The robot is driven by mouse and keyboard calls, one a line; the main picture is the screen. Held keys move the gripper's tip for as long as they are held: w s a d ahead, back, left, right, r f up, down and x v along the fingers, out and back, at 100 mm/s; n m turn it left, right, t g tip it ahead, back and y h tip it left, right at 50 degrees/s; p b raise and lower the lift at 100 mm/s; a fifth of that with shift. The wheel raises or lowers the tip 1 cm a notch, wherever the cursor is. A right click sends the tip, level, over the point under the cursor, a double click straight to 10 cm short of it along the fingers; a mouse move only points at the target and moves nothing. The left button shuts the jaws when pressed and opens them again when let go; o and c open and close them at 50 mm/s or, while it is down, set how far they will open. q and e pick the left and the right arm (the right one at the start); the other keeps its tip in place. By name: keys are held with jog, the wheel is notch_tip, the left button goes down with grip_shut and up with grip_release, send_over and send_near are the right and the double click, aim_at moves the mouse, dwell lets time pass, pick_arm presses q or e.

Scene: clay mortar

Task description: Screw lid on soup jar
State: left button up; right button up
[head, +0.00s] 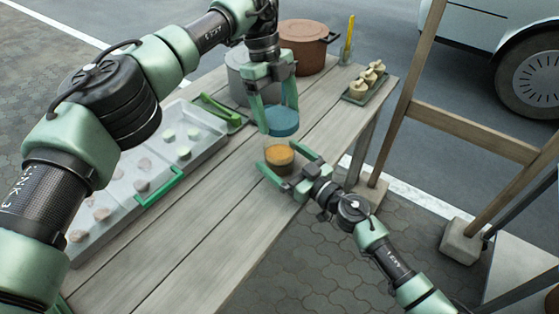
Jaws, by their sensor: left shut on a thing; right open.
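The soup jar (279,156) stands upright on the wooden table, with orange contents showing through its open top. My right gripper (289,163) is open, low at the table, with its fingers on either side of the jar. My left gripper (281,106) is shut on the blue lid (283,122) and holds it above the jar, with a gap between them. The lid looks roughly level. Whether it is exactly centred over the jar I cannot tell.
A grey pot (238,75) and a brown pot (306,46) stand behind my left gripper. A tray with dumplings (364,86) is at the back right. A clear container (152,163) with several pieces lies left. The front table boards are clear.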

aim_at(278, 138)
jog(key=shift+w+a, duration=0.3)
jog(key=shift+w, duration=0.05)
grip_shut()
pick_arm(q)
jog(key=shift+f, duration=2.45)
jog(key=shift+f, duration=0.1)
jog(key=shift+f, duration=0.8)
jog(key=shift+f, duration=0.55)
